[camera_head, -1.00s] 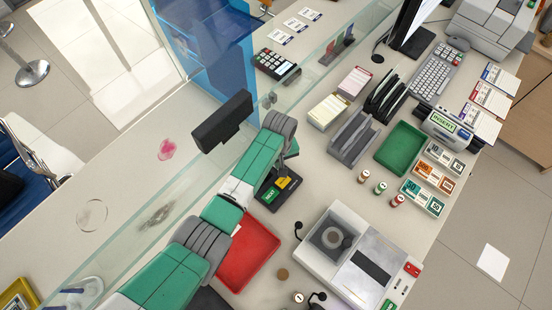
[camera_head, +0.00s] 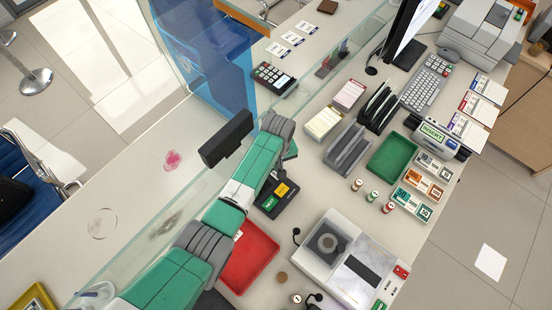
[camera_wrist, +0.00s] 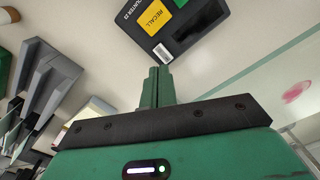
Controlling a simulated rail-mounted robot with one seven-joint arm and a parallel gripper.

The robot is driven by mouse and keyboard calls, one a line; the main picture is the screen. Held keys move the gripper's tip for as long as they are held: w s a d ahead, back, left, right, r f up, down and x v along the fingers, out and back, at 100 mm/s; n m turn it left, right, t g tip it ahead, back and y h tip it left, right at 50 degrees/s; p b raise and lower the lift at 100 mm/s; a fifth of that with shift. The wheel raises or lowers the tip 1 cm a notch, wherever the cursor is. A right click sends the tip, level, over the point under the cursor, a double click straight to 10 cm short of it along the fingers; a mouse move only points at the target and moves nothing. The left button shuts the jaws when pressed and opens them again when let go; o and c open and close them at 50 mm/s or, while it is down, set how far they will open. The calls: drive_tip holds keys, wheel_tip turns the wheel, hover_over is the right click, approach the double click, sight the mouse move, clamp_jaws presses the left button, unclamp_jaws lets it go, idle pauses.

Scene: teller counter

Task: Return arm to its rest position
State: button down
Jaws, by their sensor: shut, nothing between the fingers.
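My green and grey arm (camera_head: 235,195) reaches over the counter from the lower left in the head view. Its wrist end is beside a black keypad with a yellow RECALL key (camera_head: 277,195). My gripper's fingertips are mostly hidden behind the arm there. In the wrist view my gripper (camera_wrist: 158,80) shows its green fingers pressed together with nothing between them. The keypad (camera_wrist: 172,25) lies on the counter just beyond the fingertips. I cannot tell from this view whether they touch it.
A glass screen (camera_head: 160,225) runs along the counter, left of the arm. A red tray (camera_head: 250,258) lies under the arm. A grey file rack (camera_head: 347,150), a green tray (camera_head: 393,158), stamps (camera_head: 373,196) and a white machine (camera_head: 345,260) stand to the right.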

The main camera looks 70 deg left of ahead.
idle(0.3)
drive_tip(key=w+d+r+m+t+y, duration=0.2)
drive_tip(key=w+d+r+m+t, duration=0.1)
drive_tip(key=w+r, duration=0.65)
drive_tip(key=w+d+r+m+t+y, duration=0.1)
drive_tip(key=w+d+r+m+t, duration=0.2)
drive_tip(key=w+r, duration=0.65)
drive_tip(key=w+d+r+m+t+y, duration=0.1)
drive_tip(key=w+d+r+t, duration=0.15)
drive_tip(key=r, duration=0.35)
drive_tip(key=w+d+r+m+t, duration=0.2)
drive_tip(key=w+d+r, duration=0.2)
drive_tip(key=r, duration=0.1)
drive_tip(key=s+d+r+m+t+h, duration=0.1)
drive_tip(key=d+r+m+t, duration=0.25)
drive_tip(key=d+r, duration=0.75)
drive_tip(key=s+d+r+m+t, duration=0.2)
drive_tip(key=d+r+t, duration=0.4)
drive_tip(key=r, duration=0.8)
drive_tip(key=s+d+r+m+t+h, duration=0.2)
drive_tip(key=s+d+r, duration=0.3)
drive_tip(key=s+r, duration=0.25)
drive_tip(key=s+d+r+m+t+h, duration=0.1)
drive_tip(key=s+d+r+t, duration=0.2)
drive_tip(key=s+d+r, duration=0.4)
wheel_tip(320, 180, up, 16)
drive_tip(key=a+p, duration=0.1)
drive_tip(key=p, duration=1.3)
drive_tip(key=shift+w+a, duration=0.15)
drive_tip(key=shift+w, duration=0.05)
